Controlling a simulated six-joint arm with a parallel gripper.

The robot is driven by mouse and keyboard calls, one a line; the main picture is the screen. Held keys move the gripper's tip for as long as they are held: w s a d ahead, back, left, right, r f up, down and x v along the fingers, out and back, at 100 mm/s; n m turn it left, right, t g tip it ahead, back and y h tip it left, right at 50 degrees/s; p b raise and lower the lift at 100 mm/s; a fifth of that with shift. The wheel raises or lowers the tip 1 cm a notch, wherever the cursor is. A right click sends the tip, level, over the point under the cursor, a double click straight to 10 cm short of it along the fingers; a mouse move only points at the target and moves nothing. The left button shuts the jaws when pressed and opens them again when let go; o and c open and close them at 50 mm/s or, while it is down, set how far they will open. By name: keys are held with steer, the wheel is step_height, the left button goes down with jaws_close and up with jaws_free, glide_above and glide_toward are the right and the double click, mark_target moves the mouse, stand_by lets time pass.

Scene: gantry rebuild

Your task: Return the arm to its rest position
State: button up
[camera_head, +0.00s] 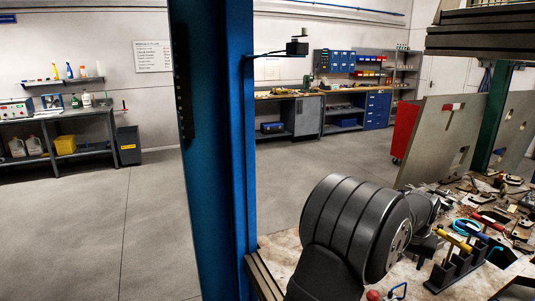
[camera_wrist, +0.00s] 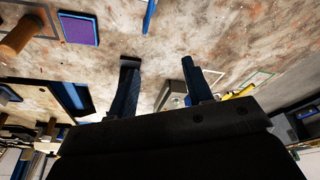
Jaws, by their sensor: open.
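My gripper (camera_wrist: 158,62) shows in the wrist view with its two dark fingers spread apart and nothing between them. The fingers are over a stained, worn worktop (camera_wrist: 225,35); I cannot tell how high above it they are. In the head view my black arm is folded at the bottom centre, over the near left part of the worktop (camera_head: 285,252). Its thick round joint faces right. My fingers cannot be made out in that view.
A blue post (camera_head: 218,150) stands left of my arm. A tool rack (camera_head: 458,268) with coloured handles and scattered tools are to its right. Grey panels (camera_head: 440,140) stand behind. In the wrist view a blue-purple pad (camera_wrist: 78,28) and a wooden cylinder (camera_wrist: 20,36) lie at upper left.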

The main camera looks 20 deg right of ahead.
steer(key=w+a+n, duration=0.2)
steer(key=w+a, duration=0.3)
steer(key=w, duration=0.5)
steer(key=w+a+n, duration=0.2)
steer(key=w+a, duration=0.4)
steer(key=w, duration=0.4)
steer(key=shift+w+a+t+y, duration=0.15)
steer(key=shift+t+y, duration=0.15)
steer(key=shift+t, duration=0.1)
steer(key=shift+f, duration=0.15)
steer(key=o, duration=1.2)
steer(key=s+a+r+m+g, duration=0.1)
steer(key=s+a+r+m, duration=0.15)
steer(key=s+r, duration=0.45)
steer(key=s+a+r+m+g+y, duration=0.1)
steer(key=s+a+r+m, duration=0.1)
steer(key=s+r+m, duration=0.5)
steer(key=s+a+r+m+g, duration=0.15)
steer(key=s+r, duration=0.35)
steer(key=s, duration=0.5)
steer(key=shift+n+t, duration=0.45)
steer(key=shift+n, duration=0.05)
step_height(320, 180, down, 9)
steer(key=shift+f, duration=0.15)
